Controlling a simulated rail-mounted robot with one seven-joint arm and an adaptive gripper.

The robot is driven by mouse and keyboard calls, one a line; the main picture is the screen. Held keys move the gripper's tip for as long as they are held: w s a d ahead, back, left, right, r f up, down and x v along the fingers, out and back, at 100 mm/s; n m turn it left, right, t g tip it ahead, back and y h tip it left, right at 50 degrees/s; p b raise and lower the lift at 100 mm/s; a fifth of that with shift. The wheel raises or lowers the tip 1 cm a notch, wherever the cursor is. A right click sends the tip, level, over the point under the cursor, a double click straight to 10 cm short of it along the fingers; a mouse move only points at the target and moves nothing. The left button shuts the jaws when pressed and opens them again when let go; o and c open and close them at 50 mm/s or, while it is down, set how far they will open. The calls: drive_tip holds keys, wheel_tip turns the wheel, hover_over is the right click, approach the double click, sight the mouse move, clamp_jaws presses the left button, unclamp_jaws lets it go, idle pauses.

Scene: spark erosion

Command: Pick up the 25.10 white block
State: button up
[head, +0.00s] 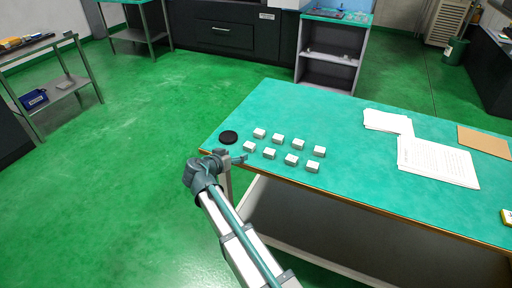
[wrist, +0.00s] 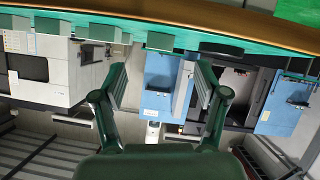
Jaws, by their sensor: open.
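Several small white blocks (head: 277,139) stand in two rows near the left end of the teal table (head: 330,115). Their labels are too small to read, so I cannot tell which is the 25.10 one. My gripper (head: 231,157) is at the table's left front corner, left of the nearest block (head: 249,146), and holds nothing. In the wrist view its two fingers (wrist: 161,84) are spread apart with nothing between them. Several block shapes, one of them a greenish block (wrist: 159,41), show along the table edge at the top of that view.
A black round disc (head: 228,137) lies at the table's left end. White paper sheets (head: 437,160) and a brown sheet (head: 484,141) lie on the right. The table's wooden front edge (head: 400,224) is close to my arm. The table's back middle is clear.

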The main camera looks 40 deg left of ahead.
sight(249, 144)
drive_tip(key=w+f+p, duration=0.1)
drive_tip(key=w, duration=0.2)
drive_tip(key=w+a+f+m+p, duration=0.1)
drive_tip(key=w, duration=0.3)
drive_tip(key=w+f+m+p, duration=0.1)
drive_tip(key=w, duration=0.2)
drive_tip(key=shift+w+a+t, duration=0.2)
drive_tip(key=shift+w+t, duration=0.1)
drive_tip(key=shift+w, duration=0.05)
drive_tip(key=shift+f, duration=0.1)
drive_tip(key=c, duration=1.3)
clamp_jaws()
drive_tip(key=shift+r, duration=0.2)
